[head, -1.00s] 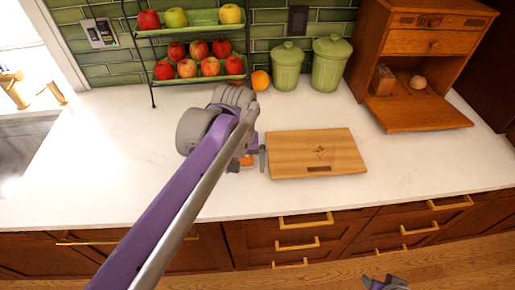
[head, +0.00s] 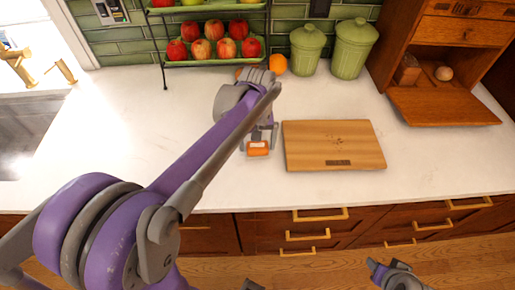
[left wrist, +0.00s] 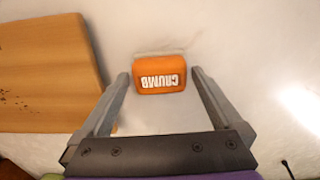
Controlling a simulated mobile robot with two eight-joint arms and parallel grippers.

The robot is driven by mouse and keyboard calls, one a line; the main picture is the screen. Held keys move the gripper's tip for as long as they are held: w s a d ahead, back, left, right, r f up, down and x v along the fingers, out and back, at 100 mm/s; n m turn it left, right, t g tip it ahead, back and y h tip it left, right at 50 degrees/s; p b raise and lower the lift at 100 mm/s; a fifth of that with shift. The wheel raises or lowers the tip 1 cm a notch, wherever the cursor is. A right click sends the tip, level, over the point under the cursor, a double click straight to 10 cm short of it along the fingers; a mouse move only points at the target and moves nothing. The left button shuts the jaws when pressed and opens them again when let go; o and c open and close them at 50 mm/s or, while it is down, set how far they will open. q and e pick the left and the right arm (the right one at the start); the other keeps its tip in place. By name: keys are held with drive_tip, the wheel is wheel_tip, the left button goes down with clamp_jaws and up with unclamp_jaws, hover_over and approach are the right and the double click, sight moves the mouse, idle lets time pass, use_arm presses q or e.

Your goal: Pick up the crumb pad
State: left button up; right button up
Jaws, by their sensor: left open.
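The crumb pad (head: 258,148) is a small orange block on the white counter, just left of the cutting board. In the left wrist view the crumb pad (left wrist: 160,73) shows white "CRUMB" lettering, upside down. My left gripper (left wrist: 158,80) is open, with one finger on each side of the pad's near end and gaps to both. In the head view my left gripper (head: 260,140) is over the counter at the pad. My right gripper (head: 375,268) shows only in part at the bottom, over the floor; its jaws are unclear.
A wooden cutting board (head: 332,146) with crumbs lies right of the pad. A tiered fruit rack (head: 215,60), an orange (head: 280,64), green canisters (head: 350,50) and an open wooden bread box (head: 445,105) stand behind. A sink (head: 30,130) is at left. The front counter is clear.

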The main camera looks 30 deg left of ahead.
sight(257, 145)
use_arm(q)
drive_tip(key=shift+f, duration=0.7)
drive_tip(key=c, duration=1.1)
drive_tip(key=shift+r, duration=0.15)
wheel_tip(257, 145, up, 10)
drive_tip(key=shift+f+p, duration=0.1)
drive_tip(key=shift+p, duration=0.2)
drive_tip(key=o, duration=0.8)
drive_tip(key=c, duration=0.6)
